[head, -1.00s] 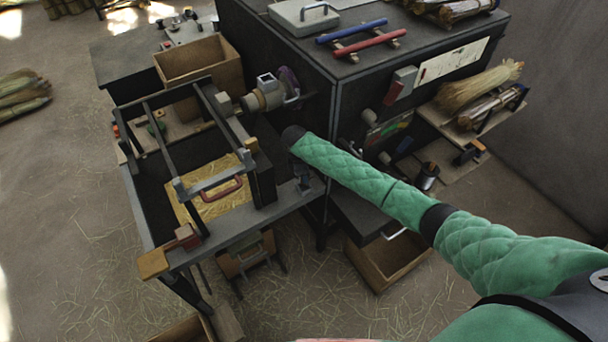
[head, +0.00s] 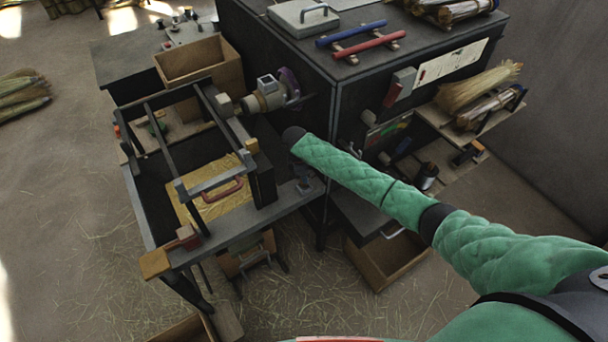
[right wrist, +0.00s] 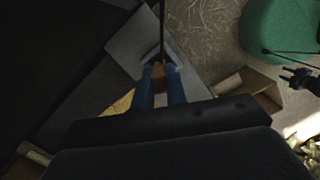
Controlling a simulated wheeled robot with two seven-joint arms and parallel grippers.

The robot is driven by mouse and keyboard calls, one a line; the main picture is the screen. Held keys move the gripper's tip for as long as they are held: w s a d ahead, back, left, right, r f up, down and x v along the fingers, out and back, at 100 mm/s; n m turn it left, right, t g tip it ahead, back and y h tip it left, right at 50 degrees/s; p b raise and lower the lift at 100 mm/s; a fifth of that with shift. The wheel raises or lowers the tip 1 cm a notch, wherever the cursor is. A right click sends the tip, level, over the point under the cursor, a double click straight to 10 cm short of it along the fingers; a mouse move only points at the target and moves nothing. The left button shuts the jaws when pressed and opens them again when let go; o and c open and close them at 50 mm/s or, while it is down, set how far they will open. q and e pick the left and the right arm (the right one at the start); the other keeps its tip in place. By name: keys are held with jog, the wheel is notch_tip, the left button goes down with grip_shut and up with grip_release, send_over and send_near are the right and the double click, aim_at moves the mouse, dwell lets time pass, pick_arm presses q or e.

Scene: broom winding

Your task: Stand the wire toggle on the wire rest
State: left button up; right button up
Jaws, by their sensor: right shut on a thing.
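My right arm reaches in from the right in the head view, its dark wrist beside the cabinet and above the workbench (head: 230,232). In the right wrist view, the blue fingers of my right gripper (right wrist: 161,92) are shut on a small brown block with a thin dark rod, which I take for the wire toggle (right wrist: 162,72). A grey bench surface (right wrist: 138,45) lies behind it. I cannot tell whether the toggle touches anything there. I cannot pick out the wire rest with certainty. A dark gripper-like shape, perhaps my left gripper (right wrist: 298,80), is at the right edge.
The dark cabinet (head: 285,75) stands close behind my right wrist. An open wooden drawer (head: 385,260) is below my arm.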

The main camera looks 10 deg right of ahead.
jog(key=shift+f, duration=0.25)
jog(key=shift+f+b, duration=0.5)
jog(key=shift+f, duration=0.4)
jog(key=o, duration=0.8)
jog(key=shift+o, duration=0.2)
